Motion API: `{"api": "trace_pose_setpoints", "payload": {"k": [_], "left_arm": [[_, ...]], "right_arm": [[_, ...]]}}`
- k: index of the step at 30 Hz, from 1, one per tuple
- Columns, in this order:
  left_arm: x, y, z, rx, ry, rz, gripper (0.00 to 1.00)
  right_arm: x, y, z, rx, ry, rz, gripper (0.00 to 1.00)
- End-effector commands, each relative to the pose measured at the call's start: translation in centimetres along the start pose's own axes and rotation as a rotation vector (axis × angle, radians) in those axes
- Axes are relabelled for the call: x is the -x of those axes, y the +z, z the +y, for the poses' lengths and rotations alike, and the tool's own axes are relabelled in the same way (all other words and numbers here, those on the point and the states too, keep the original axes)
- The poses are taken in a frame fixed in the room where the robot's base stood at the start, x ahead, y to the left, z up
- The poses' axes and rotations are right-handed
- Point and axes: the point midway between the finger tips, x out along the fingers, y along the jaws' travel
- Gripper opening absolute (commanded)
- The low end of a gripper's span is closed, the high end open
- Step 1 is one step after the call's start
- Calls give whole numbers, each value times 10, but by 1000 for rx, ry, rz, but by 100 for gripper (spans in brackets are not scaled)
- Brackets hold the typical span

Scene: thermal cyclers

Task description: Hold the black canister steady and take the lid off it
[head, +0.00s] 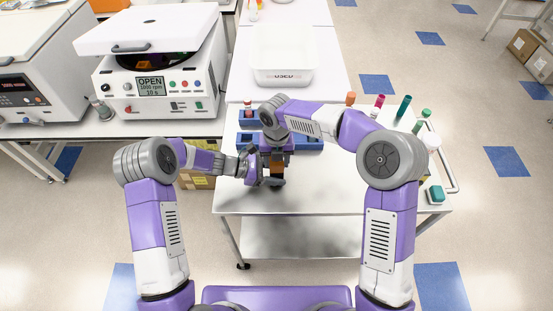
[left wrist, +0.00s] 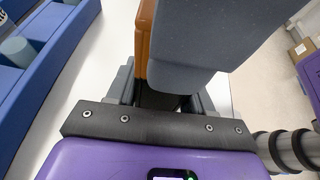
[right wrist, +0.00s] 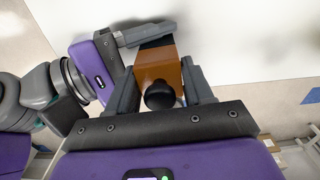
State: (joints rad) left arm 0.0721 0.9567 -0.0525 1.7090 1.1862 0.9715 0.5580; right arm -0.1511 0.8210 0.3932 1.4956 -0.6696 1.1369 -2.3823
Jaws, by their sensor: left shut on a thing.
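The black canister (left wrist: 160,99) is mostly hidden between the fingers of my left gripper (head: 268,181), which is shut on it from the left. Its orange-brown lid (right wrist: 160,68) with a round black knob (right wrist: 160,95) is on top; the lid also shows in the head view (head: 277,164). My right gripper (right wrist: 163,85) reaches down from above, with one finger on each side of the lid. I cannot tell whether both fingers touch it. In the left wrist view a grey right finger covers much of the lid (left wrist: 144,40).
A blue rack (head: 310,143) stands behind the grippers on the white cart (head: 330,190). Bottles with coloured caps (head: 403,105) stand at the right. A white tub (head: 283,55) is at the back, and an open centrifuge (head: 155,85) is at the left. The cart's front is clear.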

Motion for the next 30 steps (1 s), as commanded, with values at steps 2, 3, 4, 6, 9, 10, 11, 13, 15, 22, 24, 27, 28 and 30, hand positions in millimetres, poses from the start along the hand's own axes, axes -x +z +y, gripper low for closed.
{"api": "trace_pose_setpoints", "payload": {"k": [2,3,4,6,9,10,11,13,15,22,24,27,28,30], "left_arm": [[0,0,0,0,1,0,0],[0,0,0,0,1,1,0],[0,0,0,0,1,1,0],[0,0,0,0,1,1,0],[0,0,0,0,1,1,0],[0,0,0,0,1,1,0],[0,0,0,0,1,1,0],[0,0,0,0,1,1,0],[0,0,0,0,1,1,0],[0,0,0,0,1,1,0],[0,0,0,0,1,1,0],[0,0,0,0,1,1,0],[0,0,0,0,1,1,0],[0,0,0,0,1,1,0]], "right_arm": [[0,0,0,0,0,0,23],[0,0,0,0,0,-1,17],[0,0,0,0,0,-1,14],[1,0,0,0,0,-1,14],[1,0,0,0,0,-1,14],[1,0,0,0,0,-1,14],[1,0,0,0,0,-1,14],[2,0,0,-1,-1,-1,14],[1,0,0,0,0,-1,14],[1,0,0,0,0,-1,14],[1,0,0,0,0,-1,14],[2,0,0,0,0,-1,14],[3,0,0,0,0,-1,14],[5,0,0,0,0,-2,14]]}}
